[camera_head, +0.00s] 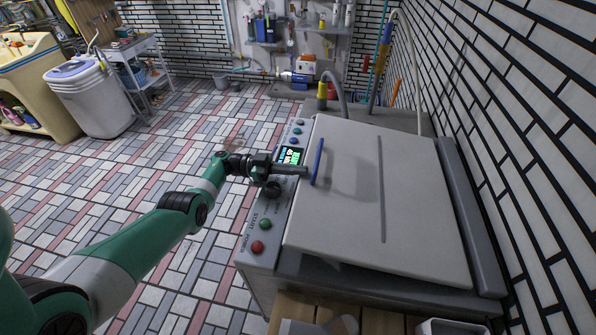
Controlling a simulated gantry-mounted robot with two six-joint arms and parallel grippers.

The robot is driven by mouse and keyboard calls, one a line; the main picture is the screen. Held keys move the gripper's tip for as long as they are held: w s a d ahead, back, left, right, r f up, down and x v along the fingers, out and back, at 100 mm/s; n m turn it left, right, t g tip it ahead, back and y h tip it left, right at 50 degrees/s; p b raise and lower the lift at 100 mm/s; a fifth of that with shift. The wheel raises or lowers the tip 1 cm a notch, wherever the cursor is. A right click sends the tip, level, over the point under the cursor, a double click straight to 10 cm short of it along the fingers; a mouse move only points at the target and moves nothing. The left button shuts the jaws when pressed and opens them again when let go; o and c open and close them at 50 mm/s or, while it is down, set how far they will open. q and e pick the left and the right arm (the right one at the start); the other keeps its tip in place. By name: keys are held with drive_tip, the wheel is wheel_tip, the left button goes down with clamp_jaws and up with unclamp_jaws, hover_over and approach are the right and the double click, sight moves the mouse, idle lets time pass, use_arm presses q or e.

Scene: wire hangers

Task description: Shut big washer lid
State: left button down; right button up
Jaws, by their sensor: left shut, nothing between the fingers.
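The big washer (262,262) stands at the right, with a control panel of buttons and a lit screen along its left side. Its pale grey lid (400,215) lies flat or nearly flat over the top. A dark gap shows under the lid's near edge, so I cannot tell if it is fully down. A blue handle bar (318,160) runs along the lid's left edge. My left gripper (303,171) is shut and empty, over the control panel with its tips close to the handle. I cannot tell if they touch. My right gripper is out of view.
A brick wall rises close along the washer's right side. A wooden surface (380,321) is at the near edge. A small white tub (95,100) and a shelf cart stand far left. The tiled floor between is clear.

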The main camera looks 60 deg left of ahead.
use_arm(q)
drive_tip(key=shift+f, duration=0.1)
idle(0.4)
wheel_tip(320, 180, up, 5)
drive_tip(key=p, duration=0.4)
drive_tip(key=s+a+f+b, duration=0.1)
drive_tip(key=s, duration=0.1)
drive_tip(key=s+a+f+b, duration=0.1)
drive_tip(key=s+a+b, duration=0.1)
drive_tip(key=s+a+f+b, duration=0.1)
drive_tip(key=s+a+b, duration=0.1)
drive_tip(key=shift+s+f, duration=0.25)
drive_tip(key=shift+f, duration=0.1)
drive_tip(key=shift+s+a+r+b, duration=0.1)
drive_tip(key=shift+s+a+b, duration=0.2)
drive_tip(key=shift+s+b, duration=0.15)
drive_tip(key=shift+s+r, duration=0.1)
